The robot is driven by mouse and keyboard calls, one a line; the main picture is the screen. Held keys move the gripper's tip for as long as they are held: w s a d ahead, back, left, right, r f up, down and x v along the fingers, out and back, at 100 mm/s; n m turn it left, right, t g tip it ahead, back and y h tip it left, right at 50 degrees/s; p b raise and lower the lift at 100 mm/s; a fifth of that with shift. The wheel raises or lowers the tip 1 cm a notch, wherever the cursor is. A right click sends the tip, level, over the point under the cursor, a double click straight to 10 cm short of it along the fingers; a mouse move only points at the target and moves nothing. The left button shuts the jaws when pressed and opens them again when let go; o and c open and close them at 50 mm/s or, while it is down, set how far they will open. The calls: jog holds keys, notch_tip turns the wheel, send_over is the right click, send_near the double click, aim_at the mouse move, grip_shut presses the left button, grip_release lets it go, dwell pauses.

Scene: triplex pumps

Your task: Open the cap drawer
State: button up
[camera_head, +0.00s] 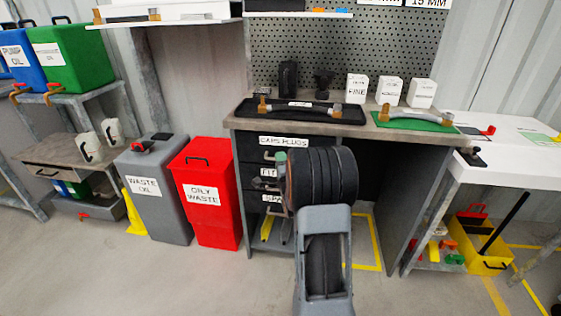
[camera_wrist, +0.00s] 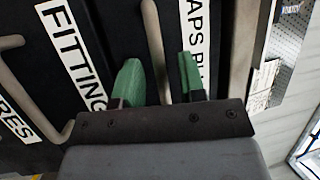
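The cap drawer (camera_head: 303,141), labelled CAPS PLUGS, is the top drawer of the dark bench unit and looks closed. Its pale bar handle (camera_wrist: 152,30) shows in the wrist view, left of the CAPS PLUGS label (camera_wrist: 194,45). My gripper (camera_wrist: 160,80) has two green fingers, one on each side of this handle. A gap shows between the handle and each finger, so the gripper is open around it. In the head view my arm hides most of the gripper (camera_head: 280,157) and part of the drawer fronts.
The FITTINGS drawer (camera_wrist: 75,55) and its handle lie beside the left finger in the wrist view, with the SPARES drawer (camera_wrist: 14,117) beyond. Above the drawers is a worktop (camera_head: 365,129) with hoses on trays. A red oily waste bin (camera_head: 207,190) stands left of the unit.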

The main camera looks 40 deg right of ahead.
jog(key=shift+w+d+r, duration=0.15)
jog(key=shift+w+d, duration=0.05)
jog(key=shift+w, duration=0.4)
grip_shut()
